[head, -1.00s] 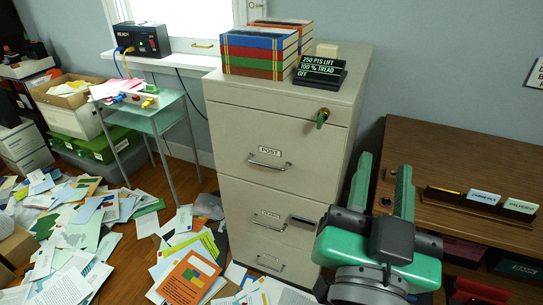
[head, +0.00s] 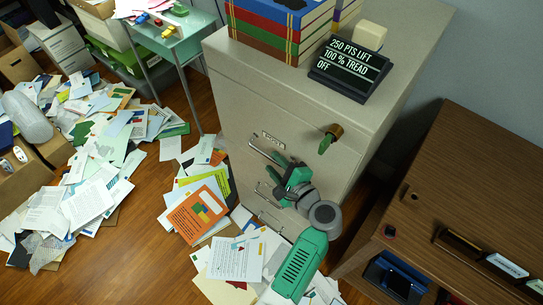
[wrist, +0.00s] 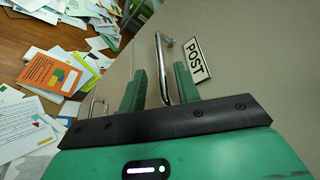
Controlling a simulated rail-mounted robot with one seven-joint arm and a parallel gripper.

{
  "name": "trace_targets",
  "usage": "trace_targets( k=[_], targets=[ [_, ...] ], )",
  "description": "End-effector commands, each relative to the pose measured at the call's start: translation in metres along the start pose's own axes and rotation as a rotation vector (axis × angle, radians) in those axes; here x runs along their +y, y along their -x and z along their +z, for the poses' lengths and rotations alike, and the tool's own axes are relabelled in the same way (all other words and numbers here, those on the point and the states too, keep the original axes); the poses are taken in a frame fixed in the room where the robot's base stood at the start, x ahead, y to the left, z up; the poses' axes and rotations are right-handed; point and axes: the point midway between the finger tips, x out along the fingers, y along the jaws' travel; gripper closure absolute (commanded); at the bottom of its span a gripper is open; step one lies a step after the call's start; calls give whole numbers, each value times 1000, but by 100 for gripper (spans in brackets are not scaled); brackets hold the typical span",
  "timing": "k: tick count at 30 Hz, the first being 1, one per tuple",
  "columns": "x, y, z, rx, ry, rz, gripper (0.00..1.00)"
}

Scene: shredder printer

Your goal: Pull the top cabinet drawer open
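The beige filing cabinet (head: 240,85) stands in the middle of the head view. Its top drawer has a metal bar handle (head: 262,152) and a label reading POST; the drawer looks flush with the front. A key (head: 330,138) with a green head sits in the lock at the upper right. My gripper (head: 284,172) is at the top drawer's handle. In the wrist view, the green fingers of my gripper (wrist: 158,90) are apart, with the handle (wrist: 163,68) between them, nearer the right finger. The POST label (wrist: 195,60) is just right of the handle.
A brown wooden desk (head: 465,170) is close on the right. Papers (head: 105,140) cover much of the floor left of and before the cabinet. A glass side table (head: 180,48) stands behind left.

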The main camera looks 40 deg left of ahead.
Motion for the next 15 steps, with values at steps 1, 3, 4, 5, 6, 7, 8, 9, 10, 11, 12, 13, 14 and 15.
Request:
trace_targets(
  k=[1,3,4,5,6,7,8,9,10,11,12,13,14,15],
  targets=[
    [3,-11,-1,-3,3,1,68],
    [2,-21,-1,-1,2,0,68],
    [2,-24,-1,-2,2,1,68],
    [1,-27,-1,-1,3,0,68],
    [0,-30,-1,0,3,-1,68],
    [0,-32,0,0,3,-1,68],
    [0,-33,0,1,3,-1,68],
    [-1,-34,0,1,3,-1,68],
    [-1,-34,0,1,3,-1,68],
    [-1,-34,0,1,3,-1,68],
    [-1,-34,0,1,3,-1,68],
    [-1,-34,0,1,3,-1,68],
    [-1,-34,0,1,3,-1,68],
    [-1,-34,0,1,3,-1,68]
  ],
)
